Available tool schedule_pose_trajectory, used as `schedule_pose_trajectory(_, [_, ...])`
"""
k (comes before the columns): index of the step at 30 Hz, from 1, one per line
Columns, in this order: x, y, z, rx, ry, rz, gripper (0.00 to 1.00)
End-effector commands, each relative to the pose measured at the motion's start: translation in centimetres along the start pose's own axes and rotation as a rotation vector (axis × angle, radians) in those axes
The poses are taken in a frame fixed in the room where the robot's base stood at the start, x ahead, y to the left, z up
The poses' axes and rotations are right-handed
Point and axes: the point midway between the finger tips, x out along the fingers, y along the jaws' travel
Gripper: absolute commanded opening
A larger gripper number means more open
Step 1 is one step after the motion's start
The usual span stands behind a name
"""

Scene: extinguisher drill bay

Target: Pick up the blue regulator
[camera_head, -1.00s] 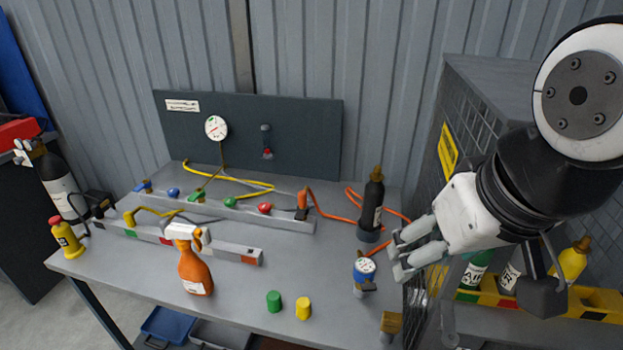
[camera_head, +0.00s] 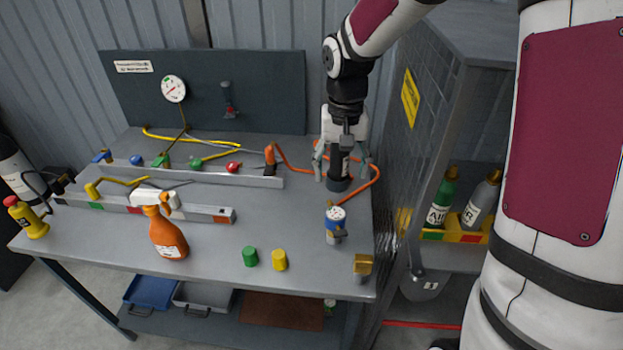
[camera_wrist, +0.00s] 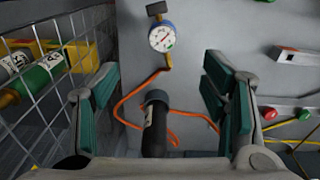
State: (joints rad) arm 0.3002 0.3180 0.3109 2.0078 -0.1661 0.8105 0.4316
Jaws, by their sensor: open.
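The blue regulator (camera_head: 335,224), with a white gauge face and brass fittings, sits on the workbench's right side. In the wrist view the blue regulator (camera_wrist: 162,38) shows at top centre, beyond the fingertips. My gripper (camera_head: 342,170) is open, pointing down behind the regulator, at the black cylinder. In the wrist view my gripper (camera_wrist: 163,78) has its green-padded fingers wide apart, with the black cylinder (camera_wrist: 154,128) showing between them, apart from both pads. In the head view the black cylinder (camera_head: 338,184) is mostly hidden by my gripper.
An orange hose (camera_head: 374,190) curls around the cylinder. A brass block (camera_head: 362,266) sits at the front right corner. A mesh cabinet (camera_head: 398,150) stands close on the right. Green (camera_head: 250,257) and yellow (camera_head: 279,260) caps and an orange spray bottle (camera_head: 168,238) are left of the regulator.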

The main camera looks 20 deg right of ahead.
Motion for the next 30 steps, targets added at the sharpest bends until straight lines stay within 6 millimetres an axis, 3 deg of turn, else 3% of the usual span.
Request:
schedule_pose_trajectory(10, [4.0,-0.4,-1.0,0.030,-0.037,-0.014,0.67])
schedule_pose_trajectory(19, [9.4,-0.5,-0.8,0.030,-0.037,-0.014,0.67])
schedule_pose_trajectory(30, [12.6,-0.5,-0.5,0.029,-0.038,-0.014,0.67])
